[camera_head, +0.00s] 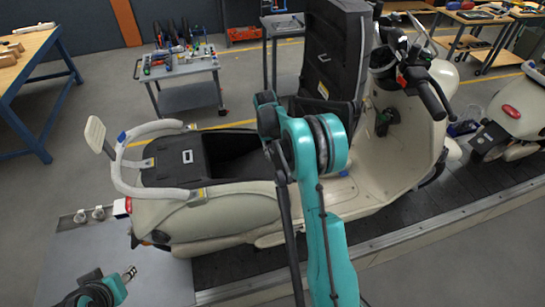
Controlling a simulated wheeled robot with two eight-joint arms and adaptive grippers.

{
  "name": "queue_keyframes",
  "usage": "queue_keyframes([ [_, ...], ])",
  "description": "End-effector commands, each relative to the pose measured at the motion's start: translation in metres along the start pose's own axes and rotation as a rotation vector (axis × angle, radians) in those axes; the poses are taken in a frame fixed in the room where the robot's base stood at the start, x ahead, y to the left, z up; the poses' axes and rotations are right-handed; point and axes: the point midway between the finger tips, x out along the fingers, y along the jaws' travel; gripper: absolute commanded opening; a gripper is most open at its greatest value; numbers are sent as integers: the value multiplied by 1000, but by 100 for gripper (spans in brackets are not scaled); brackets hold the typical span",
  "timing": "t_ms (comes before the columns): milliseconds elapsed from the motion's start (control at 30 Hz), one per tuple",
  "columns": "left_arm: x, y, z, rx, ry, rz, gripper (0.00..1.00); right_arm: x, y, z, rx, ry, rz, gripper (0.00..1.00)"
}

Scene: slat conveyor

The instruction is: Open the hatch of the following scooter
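A cream scooter (235,212) stands across the middle on the slat conveyor. Its black seat hatch (335,45) is tilted up to near upright, and the black-lined storage space (232,150) under it is open. A teal arm of mine rises from the bottom centre in front of the scooter and hides part of its middle; no fingers can be made out there. At the bottom left is a teal and black part with a metal tip (128,273), apparently my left gripper, apart from the scooter; its fingers are unclear. A second cream scooter (515,105) is partly visible at the right edge.
A grey tool cart (185,97) stands behind the scooter. A blue-legged workbench (35,45) is at the far left, and more benches are at the top right. A metal rail (440,225) edges the conveyor. A grey plate (70,245) lies at the lower left.

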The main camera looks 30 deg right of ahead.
Motion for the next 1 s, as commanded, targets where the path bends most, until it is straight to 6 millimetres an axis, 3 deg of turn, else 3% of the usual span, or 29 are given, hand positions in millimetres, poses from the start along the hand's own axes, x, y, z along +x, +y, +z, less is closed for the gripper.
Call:
queue_keyframes([
  [200,0,0,0,0,0,0,40,19,0,0,0,0,0,31],
  [467,0,0,0,0,0,0,40,20,0,0,-1,0,0,31],
  [600,0,0,0,0,0,0,40,20,0,0,-1,0,0,0],
  [1000,0,0,0,0,0,0,40,14,-3,0,-3,1,24,0],
])
